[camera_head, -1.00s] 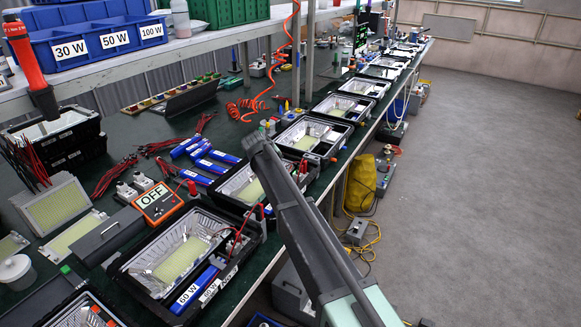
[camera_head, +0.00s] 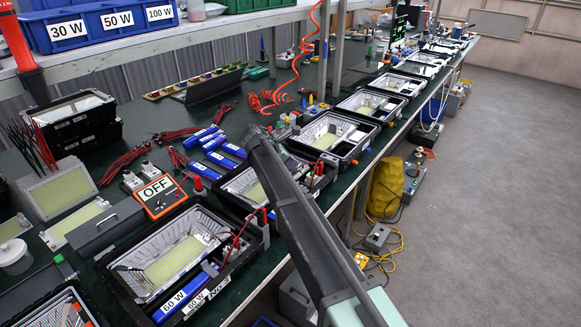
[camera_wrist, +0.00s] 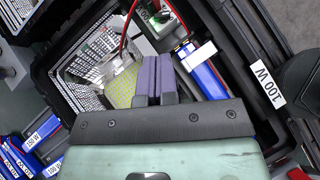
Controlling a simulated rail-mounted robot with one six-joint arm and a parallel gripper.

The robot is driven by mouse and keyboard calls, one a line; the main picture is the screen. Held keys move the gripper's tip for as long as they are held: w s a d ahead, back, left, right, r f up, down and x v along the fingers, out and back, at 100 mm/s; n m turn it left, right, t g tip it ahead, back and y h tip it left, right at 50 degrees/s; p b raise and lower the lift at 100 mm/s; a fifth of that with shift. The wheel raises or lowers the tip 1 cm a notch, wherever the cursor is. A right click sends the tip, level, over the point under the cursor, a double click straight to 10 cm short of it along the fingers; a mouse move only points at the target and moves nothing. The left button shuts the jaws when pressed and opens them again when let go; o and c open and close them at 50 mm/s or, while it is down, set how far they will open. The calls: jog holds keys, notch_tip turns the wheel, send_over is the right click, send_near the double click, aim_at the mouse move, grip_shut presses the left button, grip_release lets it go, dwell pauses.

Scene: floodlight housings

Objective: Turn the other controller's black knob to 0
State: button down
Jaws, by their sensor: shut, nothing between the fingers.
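My gripper (camera_wrist: 153,82) is shut and empty; its two purple fingers lie side by side in the wrist view. It hangs over an open black floodlight housing (camera_wrist: 52,75) with a yellow LED panel, wires and a blue driver (camera_wrist: 200,72). In the head view my arm reaches over the bench's front edge, its end over the row of housings. No black knob can be made out in either view.
Open housings (camera_head: 178,258) line the bench's front edge. Blue drivers (camera_head: 218,150) and red leads lie behind them. Blue bins (camera_head: 95,28) stand on the shelf above. A yellow bag (camera_head: 386,190) and cables lie beside the bench; the grey floor (camera_head: 490,220) at right is mostly clear.

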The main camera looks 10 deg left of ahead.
aim_at(312, 175)
jog(key=b+x, duration=0.4)
jog(key=x, duration=0.3)
jog(key=shift+a+f, duration=0.1)
jog(key=shift+a, duration=0.05)
jog(key=shift+w+d, duration=0.1)
jog(key=shift+d, duration=0.15)
jog(key=shift+w, duration=0.1)
jog(key=shift+w+d+m+g, duration=0.2)
jog(key=shift+w+m+g, duration=0.2)
jog(key=shift+m, duration=0.3)
jog(key=shift+s+d, duration=0.1)
jog(key=shift+s+d, duration=0.2)
jog(key=shift+s, duration=0.15)
jog(key=shift+s+d+h, duration=0.15)
jog(key=shift+s+h, duration=0.1)
jog(key=shift+h, duration=0.05)
